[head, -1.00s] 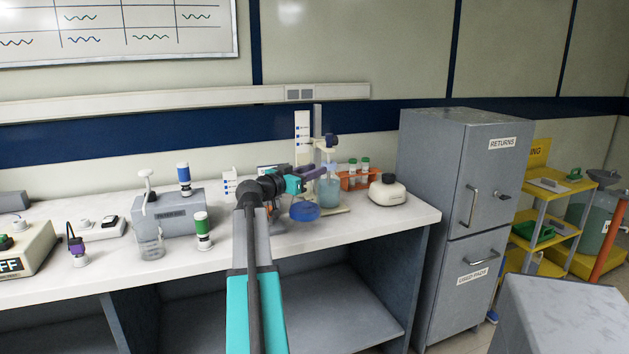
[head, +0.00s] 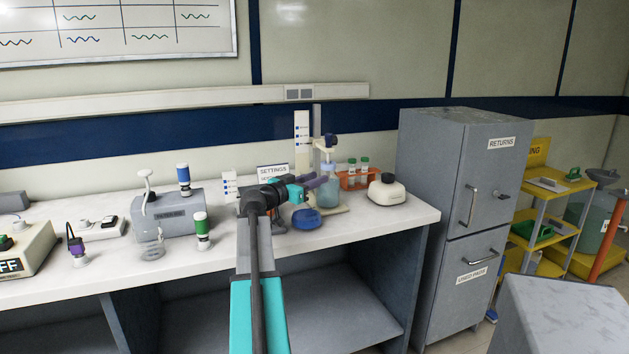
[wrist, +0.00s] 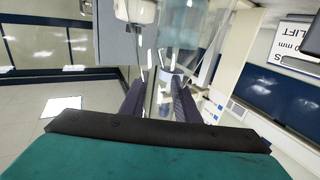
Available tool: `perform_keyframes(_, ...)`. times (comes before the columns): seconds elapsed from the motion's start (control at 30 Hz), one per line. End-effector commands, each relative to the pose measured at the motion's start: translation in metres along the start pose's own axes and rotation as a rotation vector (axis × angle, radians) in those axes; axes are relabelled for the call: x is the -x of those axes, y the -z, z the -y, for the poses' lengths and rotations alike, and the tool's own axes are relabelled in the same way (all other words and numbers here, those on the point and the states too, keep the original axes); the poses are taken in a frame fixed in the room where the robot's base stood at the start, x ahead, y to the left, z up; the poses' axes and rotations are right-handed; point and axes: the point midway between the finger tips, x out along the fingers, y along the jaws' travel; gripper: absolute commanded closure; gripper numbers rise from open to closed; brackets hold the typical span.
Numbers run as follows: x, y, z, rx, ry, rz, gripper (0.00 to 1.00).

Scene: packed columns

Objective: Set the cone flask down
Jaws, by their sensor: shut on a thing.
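I cannot tell whether the flask's base touches the bench. In the wrist view the two fingers of my gripper (wrist: 157,82) stand a little apart, and the clear glass between them is hard to separate from the background.
An orange rack (head: 353,181) of tubes and a white device (head: 387,190) stand to the right. A green-white bottle (head: 202,231) and a grey box (head: 175,213) are left. Bench front (head: 365,226) is clear.

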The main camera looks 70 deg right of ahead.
Motion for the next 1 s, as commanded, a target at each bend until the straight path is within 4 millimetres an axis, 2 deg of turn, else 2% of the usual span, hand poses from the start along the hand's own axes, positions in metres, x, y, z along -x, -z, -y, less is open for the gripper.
perform_keyframes(0.47,0.0007,-0.0044,0.0007,-0.001,0.001,-0.002,1.0)
perform_keyframes(0.5,0.0007,-0.0045,0.0008,-0.001,0.001,0.0,0.66)
perform_keyframes(0.6,0.0008,-0.0043,0.0008,-0.001,0.001,0.0,0.52)
perform_keyframes(1.0,0.0012,-0.0028,0.0011,-0.001,0.002,0.0,0.52)
